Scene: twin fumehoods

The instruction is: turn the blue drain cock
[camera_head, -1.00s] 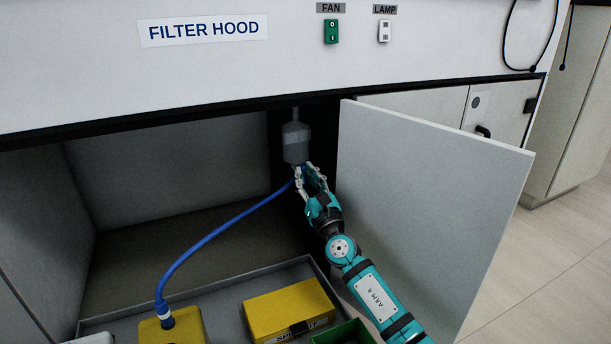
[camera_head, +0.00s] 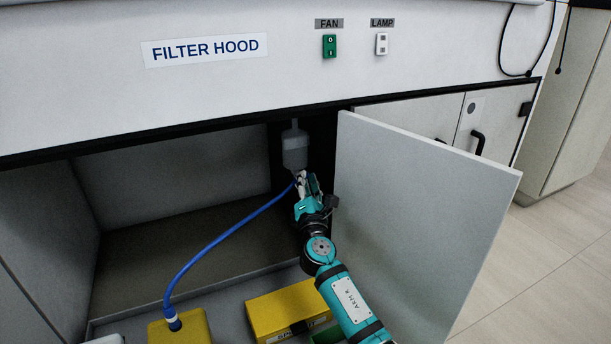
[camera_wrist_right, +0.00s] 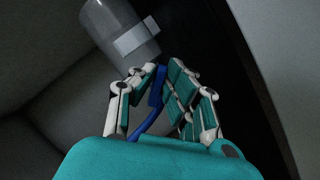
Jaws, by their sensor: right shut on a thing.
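The blue drain cock (camera_wrist_right: 157,86) shows in the right wrist view between the fingers of my right gripper (camera_wrist_right: 160,85), under a grey bottle-shaped trap (camera_wrist_right: 120,30). My right gripper is shut on it. In the head view the grey trap (camera_head: 295,150) hangs below the hood, and my right gripper (camera_head: 306,180) is right beneath it, hiding most of the cock. A blue hose (camera_head: 225,232) runs from there down to the left. My left gripper is not in view.
An open white cabinet door (camera_head: 425,220) stands close to the right of my right arm. Below are a yellow container (camera_head: 180,328) with the hose end, a yellow box (camera_head: 285,310) and a grey tray (camera_head: 235,290). The cabinet's left inside is empty.

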